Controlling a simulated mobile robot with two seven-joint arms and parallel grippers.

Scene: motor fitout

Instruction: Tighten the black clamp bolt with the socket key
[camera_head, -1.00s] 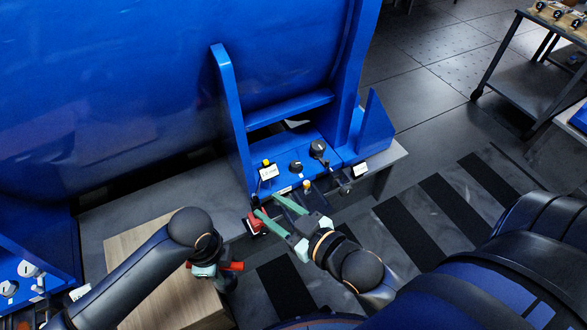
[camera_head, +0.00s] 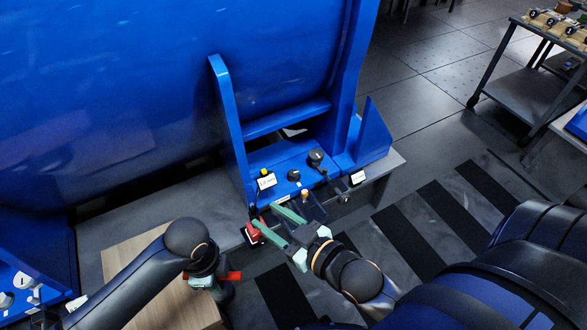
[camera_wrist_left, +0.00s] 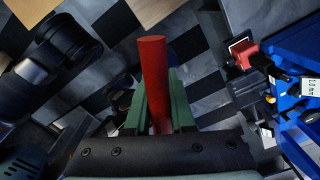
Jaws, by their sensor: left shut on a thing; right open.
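My left gripper (camera_head: 212,282) is shut on a red cylindrical handle (camera_head: 233,276), left of the blue machine foot and above the wooden surface. The handle also shows in the left wrist view (camera_wrist_left: 153,75), between the green fingers; whether a socket is on its far end is hidden. My right gripper (camera_head: 268,216) is open, its two green fingers spread near the foot's front edge. A red block with a black part (camera_head: 252,235) is beside its left finger; it also shows in the left wrist view (camera_wrist_left: 243,50). I cannot tell which dark part is the black clamp bolt.
The blue machine foot (camera_head: 275,155) carries black knobs (camera_head: 316,158), a yellow-topped part (camera_head: 305,194) and white labels (camera_head: 266,181). A wooden surface (camera_head: 140,262) lies under my left arm. A trolley (camera_head: 530,90) stands far right, with open floor between.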

